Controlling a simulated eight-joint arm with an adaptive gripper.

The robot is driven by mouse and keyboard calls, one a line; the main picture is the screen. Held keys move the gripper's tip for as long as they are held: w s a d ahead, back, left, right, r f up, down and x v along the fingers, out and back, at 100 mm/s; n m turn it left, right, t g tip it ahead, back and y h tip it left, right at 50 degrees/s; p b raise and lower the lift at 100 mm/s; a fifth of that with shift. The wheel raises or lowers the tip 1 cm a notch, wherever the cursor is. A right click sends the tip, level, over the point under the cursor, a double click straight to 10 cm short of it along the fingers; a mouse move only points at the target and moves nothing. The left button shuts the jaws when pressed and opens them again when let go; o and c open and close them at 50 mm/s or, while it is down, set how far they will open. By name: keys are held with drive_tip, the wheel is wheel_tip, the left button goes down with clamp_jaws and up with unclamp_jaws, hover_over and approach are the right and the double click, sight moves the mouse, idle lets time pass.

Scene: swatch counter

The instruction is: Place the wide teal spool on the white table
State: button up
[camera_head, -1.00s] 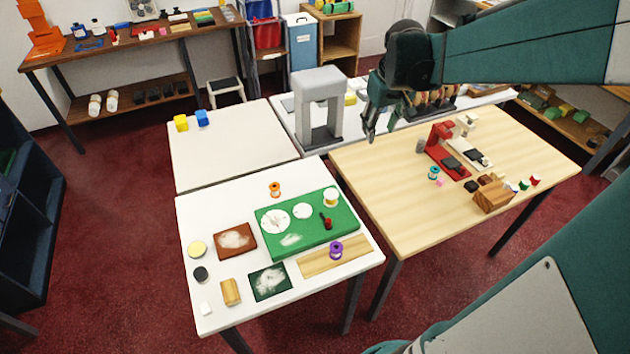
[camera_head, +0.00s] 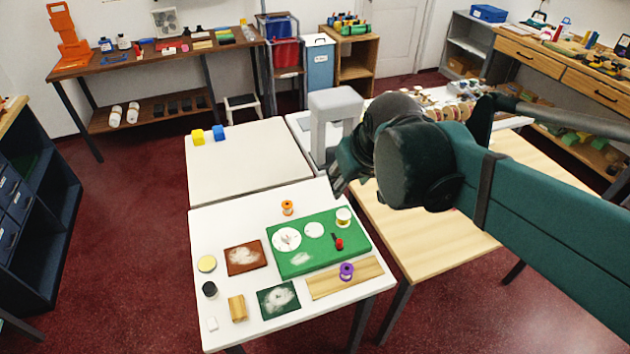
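The wide teal spool is not visible now; my arm covers the part of the light wooden table (camera_head: 440,250) where a teal spool showed earlier. My gripper (camera_head: 338,183) is above the far right edge of the near white table (camera_head: 225,222), left of the wooden table. Its fingers are dark and seen from behind the wrist, so I cannot tell whether they are open or hold anything. The near white table carries an orange spool (camera_head: 287,208), a purple spool (camera_head: 347,271) and a white-and-gold spool (camera_head: 343,217).
A green mat (camera_head: 300,262), a brown board (camera_head: 245,257), a dark green board (camera_head: 278,299) and a wooden plank (camera_head: 330,283) occupy much of the near table. A grey stand (camera_head: 335,105) rises behind my gripper.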

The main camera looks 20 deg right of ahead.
drive_tip(key=s+a+f+t, duration=0.1)
drive_tip(key=s+a, duration=0.5)
drive_tip(key=shift+a+f+y, duration=0.35)
drive_tip(key=shift+y, duration=0.05)
drive_tip(key=shift+o, duration=0.5)
